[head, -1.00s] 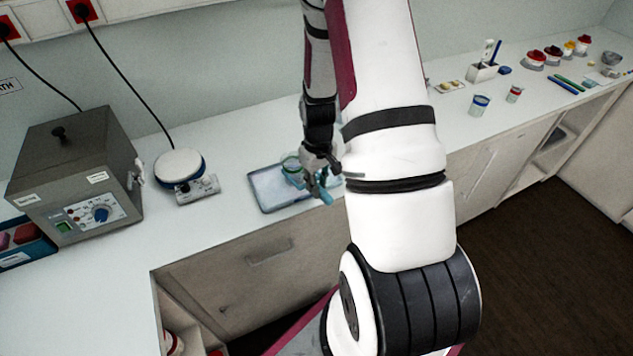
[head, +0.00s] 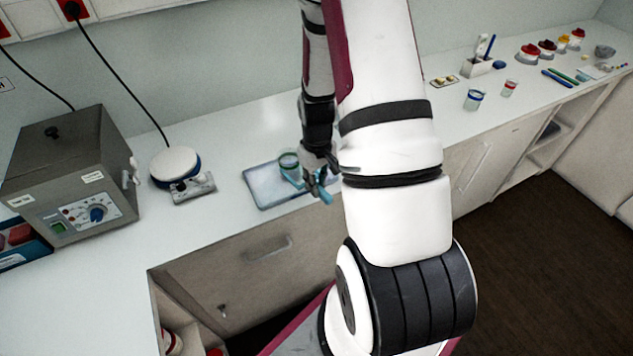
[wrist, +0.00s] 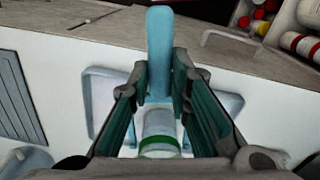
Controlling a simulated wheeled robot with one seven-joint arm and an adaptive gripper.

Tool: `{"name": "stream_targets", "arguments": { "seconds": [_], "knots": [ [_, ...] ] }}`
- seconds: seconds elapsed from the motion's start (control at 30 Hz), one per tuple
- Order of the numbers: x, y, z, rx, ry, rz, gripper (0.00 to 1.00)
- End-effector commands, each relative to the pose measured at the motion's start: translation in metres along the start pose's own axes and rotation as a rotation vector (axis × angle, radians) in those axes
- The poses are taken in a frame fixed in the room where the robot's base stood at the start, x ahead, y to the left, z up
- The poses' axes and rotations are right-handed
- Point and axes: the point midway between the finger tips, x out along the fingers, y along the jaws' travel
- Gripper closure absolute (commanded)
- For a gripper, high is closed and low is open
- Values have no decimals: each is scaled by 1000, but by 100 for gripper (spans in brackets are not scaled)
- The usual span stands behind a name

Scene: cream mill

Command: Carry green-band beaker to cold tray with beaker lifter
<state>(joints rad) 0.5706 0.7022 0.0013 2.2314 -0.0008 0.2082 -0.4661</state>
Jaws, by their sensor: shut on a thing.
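My gripper (head: 318,172) is shut on the blue handle of the beaker lifter (head: 322,190), over the right part of the tray. In the wrist view the lifter handle (wrist: 159,40) runs between my fingers (wrist: 160,85). The green-band beaker (head: 289,160) is at the lifter's far end, and it also shows in the wrist view (wrist: 160,125) between and below the fingers, looking upright. The cold tray (head: 262,190) is a pale blue tray with a grey-blue rim on the counter. The beaker appears within its outline; I cannot tell whether it touches the tray.
A white round-topped device (head: 174,165) and a grey bath box (head: 70,165) stand to the left. A blue-band beaker (head: 474,98) and a red-band beaker (head: 509,88) stand to the right.

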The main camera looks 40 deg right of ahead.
Motion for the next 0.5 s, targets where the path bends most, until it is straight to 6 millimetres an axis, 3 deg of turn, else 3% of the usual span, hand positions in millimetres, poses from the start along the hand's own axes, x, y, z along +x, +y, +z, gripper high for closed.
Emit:
{"name": "stream_targets", "arguments": {
  "seconds": [0.5],
  "knots": [
    [0,0,12,0,0,0,100]
  ]
}}
